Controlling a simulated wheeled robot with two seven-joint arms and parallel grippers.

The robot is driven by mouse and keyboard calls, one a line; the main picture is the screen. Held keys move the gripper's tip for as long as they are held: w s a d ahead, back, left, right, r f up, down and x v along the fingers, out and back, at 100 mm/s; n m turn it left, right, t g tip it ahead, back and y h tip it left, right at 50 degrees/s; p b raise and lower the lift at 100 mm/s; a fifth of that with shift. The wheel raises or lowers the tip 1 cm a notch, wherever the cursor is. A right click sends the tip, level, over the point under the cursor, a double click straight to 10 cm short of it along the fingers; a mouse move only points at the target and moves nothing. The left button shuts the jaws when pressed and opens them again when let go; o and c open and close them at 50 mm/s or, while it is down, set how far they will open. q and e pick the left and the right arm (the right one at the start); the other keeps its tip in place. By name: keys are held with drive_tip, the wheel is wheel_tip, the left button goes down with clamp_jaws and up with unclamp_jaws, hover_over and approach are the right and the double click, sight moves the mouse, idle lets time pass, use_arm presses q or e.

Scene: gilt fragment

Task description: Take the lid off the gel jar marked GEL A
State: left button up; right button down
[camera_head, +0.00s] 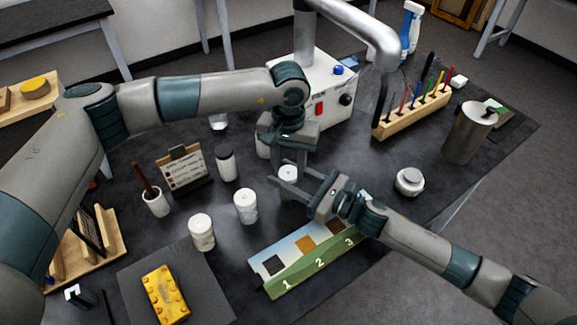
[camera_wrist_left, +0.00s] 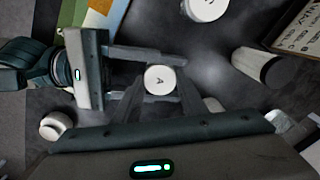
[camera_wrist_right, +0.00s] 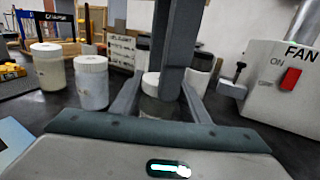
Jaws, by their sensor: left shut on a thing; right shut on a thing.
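The GEL A jar (camera_wrist_right: 158,108) stands on the dark table, with its round white lid (camera_head: 288,171) at its top. The letter A shows on the lid in the left wrist view (camera_wrist_left: 160,79). My left gripper (camera_wrist_left: 160,88) comes down from above and is shut on the lid, its fingers on either side. My right gripper (camera_wrist_right: 160,100) comes in level from the right and is shut around the jar body. The jar is mostly hidden by fingers. I cannot see a gap between lid and jar.
Two other white-lidded jars, a nearer one (camera_head: 201,232) and one beside it (camera_head: 245,206), stand left of my right gripper. The white fan box (camera_head: 330,90) is close behind. A round white container (camera_head: 409,181) stands right, with clear table around.

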use_arm(q)
drive_tip(key=o, duration=1.2)
drive_tip(key=shift+r, duration=0.1)
drive_tip(key=shift+r, duration=2.2)
drive_tip(key=shift+r, duration=0.1)
drive_tip(key=shift+c, duration=0.2)
drive_tip(key=shift+r+m, duration=1.65)
drive_tip(key=shift+m, duration=0.05)
